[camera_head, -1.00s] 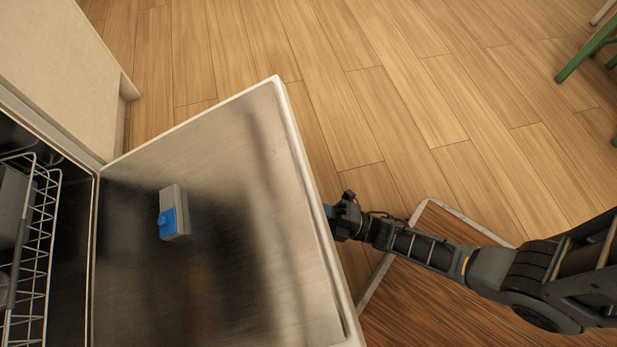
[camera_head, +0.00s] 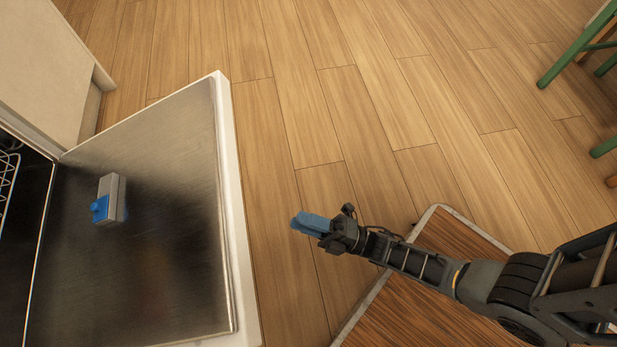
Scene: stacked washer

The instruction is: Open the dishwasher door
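The dishwasher door (camera_head: 170,240) is swung down and open at the left, its steel inner face showing with a white edge. A grey and blue detergent dispenser (camera_head: 110,198) sits on that inner face. The dark dishwasher interior (camera_head: 22,190) shows at the far left. My gripper (camera_head: 308,223), with blue fingers, is to the right of the door's outer edge, apart from it and holding nothing visible. The fingers look close together, but any gap between them is too small to tell. The door's outer face and handle are hidden.
A wire rack (camera_head: 8,180) shows at the left edge inside the dishwasher. A pale cabinet (camera_head: 45,70) stands behind the door. A brown mat (camera_head: 420,300) lies under my arm. Green chair legs (camera_head: 565,60) are at the upper right. The wooden floor between is clear.

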